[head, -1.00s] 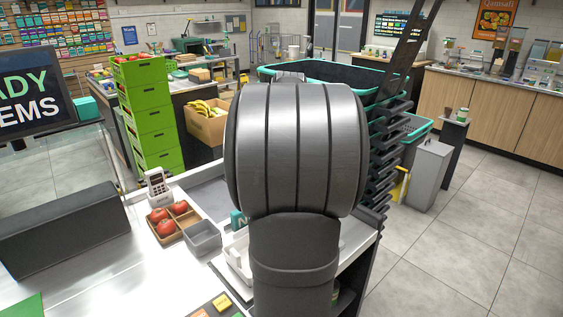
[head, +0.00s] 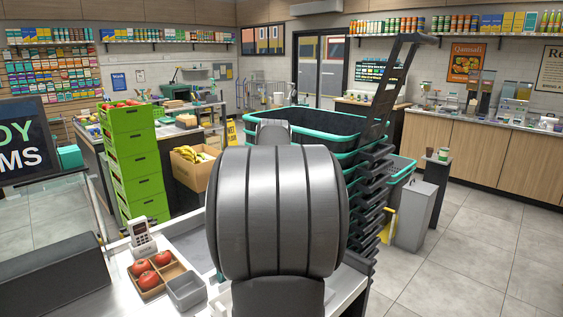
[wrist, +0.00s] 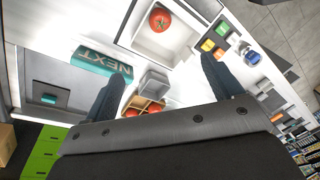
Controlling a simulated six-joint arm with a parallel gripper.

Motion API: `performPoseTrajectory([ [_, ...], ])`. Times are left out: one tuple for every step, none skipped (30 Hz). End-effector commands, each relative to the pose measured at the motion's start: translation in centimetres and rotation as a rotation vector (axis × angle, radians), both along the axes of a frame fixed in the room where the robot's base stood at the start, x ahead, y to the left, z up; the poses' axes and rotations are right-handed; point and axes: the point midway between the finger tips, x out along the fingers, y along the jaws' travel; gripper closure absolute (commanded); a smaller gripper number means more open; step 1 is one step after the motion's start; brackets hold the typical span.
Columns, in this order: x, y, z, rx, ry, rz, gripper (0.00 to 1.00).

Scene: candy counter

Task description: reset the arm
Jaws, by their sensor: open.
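My gripper (wrist: 160,82) shows in the wrist view with its two dark fingers spread apart and nothing between them. It hangs over the white counter, with a small grey bin (wrist: 152,84) and a wooden tray (wrist: 155,106) below and between the fingers. My large grey arm link fills the middle of the head view and hides the gripper there.
In the head view, a wooden tray (head: 149,290) of red fruit, a grey bin (head: 186,291) and a card terminal (head: 141,236) stand on the counter. Green crates (head: 134,163) and stacked baskets (head: 366,200) stand behind. A red fruit (wrist: 159,19) sits in a white tray.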

Motion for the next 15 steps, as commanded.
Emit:
performPoseTrajectory([
  [-0.2, 0.1, -1.1, 0.0, 0.004, 0.0, 0.15],
  [-0.3, 0.2, -1.6, 0.0, 0.004, 0.0, 0.15],
  [-0.4, 0.2, -2.5, 0.0, 0.004, 0.0, 0.15],
  [-0.5, 0.3, -3.0, 0.0, 0.003, 0.0, 0.15],
  [-0.6, 0.3, -3.6, 0.0, 0.004, 0.0, 0.15],
  [-0.7, 0.4, -4.4, 0.0, 0.003, 0.0, 0.15],
  [-0.9, 0.4, -5.0, 0.0, 0.004, 0.0, 0.15],
  [-0.9, 0.5, -5.6, 0.0, 0.003, 0.0, 0.15],
  [-1.1, 0.6, -6.4, 0.0, 0.004, 0.0, 0.15],
  [-1.1, 0.6, -7.0, 0.0, 0.003, 0.0, 0.15],
  [-1.2, 0.7, -7.6, 0.0, 0.004, 0.0, 0.15],
  [-1.3, 0.7, -8.4, 0.0, 0.003, 0.0, 0.15],
  [-1.4, 0.8, -9.0, 0.0, 0.005, 0.0, 0.15],
  [-1.5, 0.8, -9.6, 0.0, 0.004, 0.0, 0.15],
  [-1.6, 0.9, -10.3, 0.0, 0.004, 0.0, 0.15],
])
